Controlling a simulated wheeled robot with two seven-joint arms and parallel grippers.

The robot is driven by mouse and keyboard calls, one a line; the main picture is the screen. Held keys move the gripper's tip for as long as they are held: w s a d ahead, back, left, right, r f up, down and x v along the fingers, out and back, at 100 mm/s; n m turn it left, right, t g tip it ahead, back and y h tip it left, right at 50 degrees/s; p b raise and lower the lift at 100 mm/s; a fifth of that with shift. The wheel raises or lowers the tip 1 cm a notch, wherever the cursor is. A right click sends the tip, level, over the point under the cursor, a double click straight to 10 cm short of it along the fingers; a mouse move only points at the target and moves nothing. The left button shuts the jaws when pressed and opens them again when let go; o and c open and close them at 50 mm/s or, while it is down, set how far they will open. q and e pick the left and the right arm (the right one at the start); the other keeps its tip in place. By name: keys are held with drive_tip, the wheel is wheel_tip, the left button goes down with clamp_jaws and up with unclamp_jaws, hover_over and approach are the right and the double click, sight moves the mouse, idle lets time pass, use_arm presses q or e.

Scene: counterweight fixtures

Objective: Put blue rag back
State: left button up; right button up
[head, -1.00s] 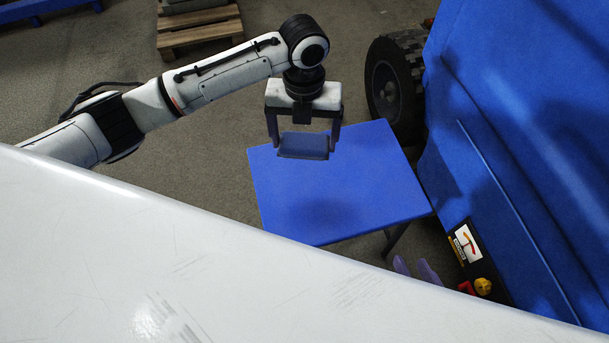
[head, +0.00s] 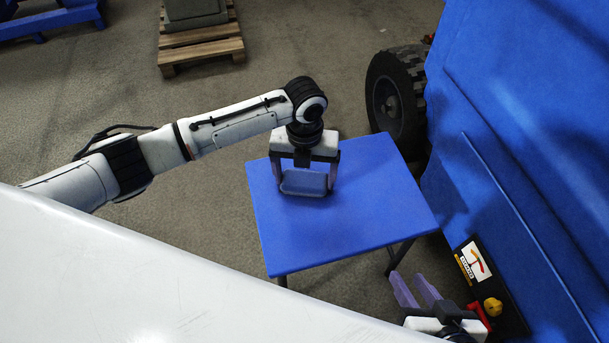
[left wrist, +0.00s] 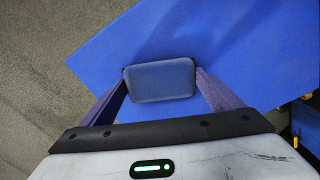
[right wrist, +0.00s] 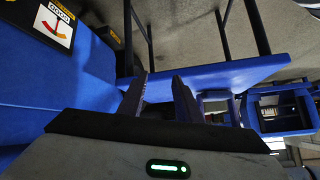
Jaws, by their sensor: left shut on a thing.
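The blue rag (head: 304,184) is a small, folded, rounded pad in a dull blue. My left gripper (head: 304,175) is shut on it, with one finger at each end. The left wrist view shows the rag (left wrist: 160,82) between both fingers. It is over the far left part of the blue table (head: 350,235), and I cannot tell whether it touches the top. My right gripper (head: 412,284) is at the lower right of the head view, beside the blue machine. Its fingers are apart and empty, also in the right wrist view (right wrist: 160,84).
The blue machine (head: 530,140) stands to the right with a black wheel (head: 393,100). Its panel carries a label (head: 474,261) and a yellow knob (head: 493,307). A wooden pallet (head: 202,50) lies at the back. The near right part of the table top is clear.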

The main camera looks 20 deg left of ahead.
use_arm(q)
drive_tip(key=o, duration=0.9)
drive_tip(key=shift+f, duration=0.15)
